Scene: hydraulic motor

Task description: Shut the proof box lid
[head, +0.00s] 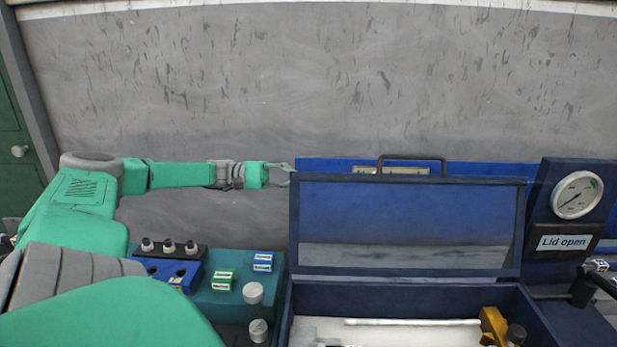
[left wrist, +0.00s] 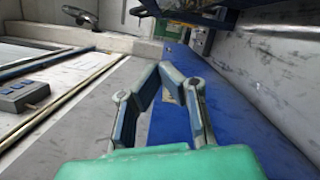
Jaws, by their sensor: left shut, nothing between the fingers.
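The proof box (head: 285,310) is dark blue and sits at the lower middle of the head view. Its lid (head: 292,230) stands raised at the back, a dark frame around a window, with a black handle (head: 412,157) on its top edge. A sign (head: 563,242) to the right reads "Lid open". My left gripper (head: 289,171) is at the lid's upper left corner, apart or touching I cannot tell. In the left wrist view my left gripper (left wrist: 166,78) has its fingertips together with nothing between them. My right gripper is not in view.
A pressure gauge (head: 577,195) stands right of the lid. Inside the box lie a pale rod (head: 412,322) and a yellow part (head: 493,326). Left of the box is a teal unit (head: 215,305) with small labelled blocks and black knobs. A grey wall (head: 300,80) is behind.

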